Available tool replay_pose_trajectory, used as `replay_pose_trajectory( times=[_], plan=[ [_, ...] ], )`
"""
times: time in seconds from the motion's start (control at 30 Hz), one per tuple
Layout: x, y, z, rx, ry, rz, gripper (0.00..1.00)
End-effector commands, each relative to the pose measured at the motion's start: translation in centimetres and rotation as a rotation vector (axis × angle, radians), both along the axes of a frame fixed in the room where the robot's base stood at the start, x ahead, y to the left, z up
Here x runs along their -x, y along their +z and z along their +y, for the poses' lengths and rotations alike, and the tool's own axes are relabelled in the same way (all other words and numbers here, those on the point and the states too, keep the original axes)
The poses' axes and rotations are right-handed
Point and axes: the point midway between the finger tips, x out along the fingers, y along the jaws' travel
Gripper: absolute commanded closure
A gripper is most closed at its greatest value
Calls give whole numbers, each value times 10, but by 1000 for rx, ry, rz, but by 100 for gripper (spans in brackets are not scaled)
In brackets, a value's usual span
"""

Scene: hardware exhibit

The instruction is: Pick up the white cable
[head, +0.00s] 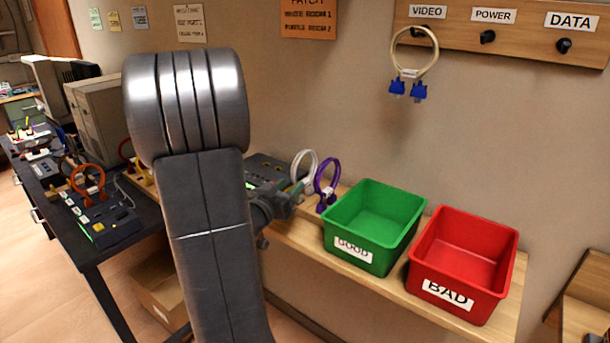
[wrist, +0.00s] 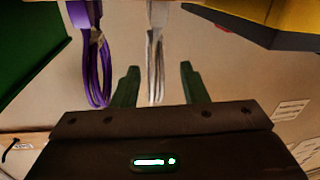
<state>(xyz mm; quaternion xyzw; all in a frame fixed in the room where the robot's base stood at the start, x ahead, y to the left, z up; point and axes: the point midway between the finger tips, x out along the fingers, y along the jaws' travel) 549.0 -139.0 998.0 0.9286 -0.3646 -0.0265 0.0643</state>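The white cable (head: 304,158) is a loop standing on the wooden bench, beside the purple cable (head: 327,176). My gripper (head: 293,196) is low at the white cable, and my arm hides part of the area around it. In the wrist view, the white cable (wrist: 156,42) hangs between the two green fingers of my gripper (wrist: 160,66). The fingers are apart, with a visible gap on each side of the cable. The purple cable (wrist: 96,62) is outside the fingers, to the left.
A green bin marked GOOD (head: 340,242) and a red bin marked BAD (head: 420,282) stand right of the cables. A cream cable (head: 432,62) with blue plugs hangs from the wall rack (head: 460,33).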

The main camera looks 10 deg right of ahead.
Motion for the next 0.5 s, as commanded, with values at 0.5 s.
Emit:
replay_pose_trajectory(
  times=[0.5],
  plan=[
    [-37, -1, -39, -1, -2, -1, 60]
  ],
)
